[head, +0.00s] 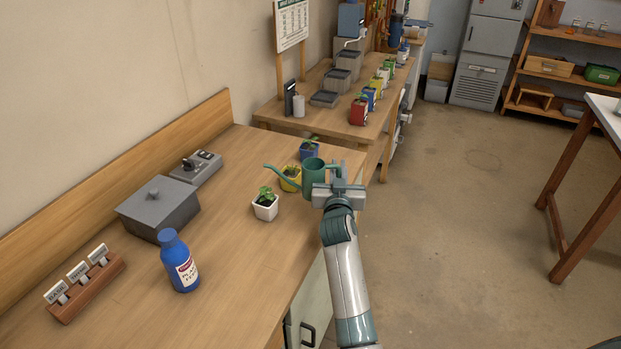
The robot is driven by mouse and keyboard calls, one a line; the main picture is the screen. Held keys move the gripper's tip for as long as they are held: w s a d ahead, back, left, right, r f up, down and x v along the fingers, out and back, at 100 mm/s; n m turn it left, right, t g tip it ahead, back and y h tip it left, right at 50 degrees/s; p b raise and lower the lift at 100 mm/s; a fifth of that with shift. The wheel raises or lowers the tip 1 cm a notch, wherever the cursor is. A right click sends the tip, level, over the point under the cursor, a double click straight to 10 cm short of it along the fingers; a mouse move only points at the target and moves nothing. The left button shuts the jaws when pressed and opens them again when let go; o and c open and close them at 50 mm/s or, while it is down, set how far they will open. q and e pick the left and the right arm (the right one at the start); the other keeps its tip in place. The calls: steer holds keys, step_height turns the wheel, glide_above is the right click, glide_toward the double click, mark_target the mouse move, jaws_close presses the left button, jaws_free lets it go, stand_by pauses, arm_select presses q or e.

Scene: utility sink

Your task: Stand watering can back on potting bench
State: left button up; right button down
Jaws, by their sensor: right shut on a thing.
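A green watering can (312,177) with a long spout pointing left is at the right edge of the wooden potting bench (232,236). It looks upright. My right gripper (338,185) is shut on the watering can at its right side, with the arm reaching in from below. Whether the can's base touches the bench or hangs just above it, I cannot tell. My left gripper is not in view.
A white potted plant (265,207), a yellow pot (290,180) and a blue pot (309,152) stand close to the can. A blue bottle (180,262), a grey box (158,209) and a label rack (87,287) stand further left. The bench's front middle is clear.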

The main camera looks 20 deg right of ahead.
steer(key=s+a+n+y, duration=0.1)
steer(key=s+a, duration=0.4)
steer(key=s, duration=0.5)
steer(key=s+a+r+n+t+y, duration=0.1)
steer(key=s+a+y, duration=0.3)
steer(key=s, duration=0.6)
steer(key=s+a+n+y, duration=0.2)
steer(key=s+a+n, duration=0.1)
steer(key=s+a, duration=0.4)
steer(key=s, duration=0.3)
steer(key=shift+r+t+y, duration=0.2)
steer(key=shift+t+y, duration=0.2)
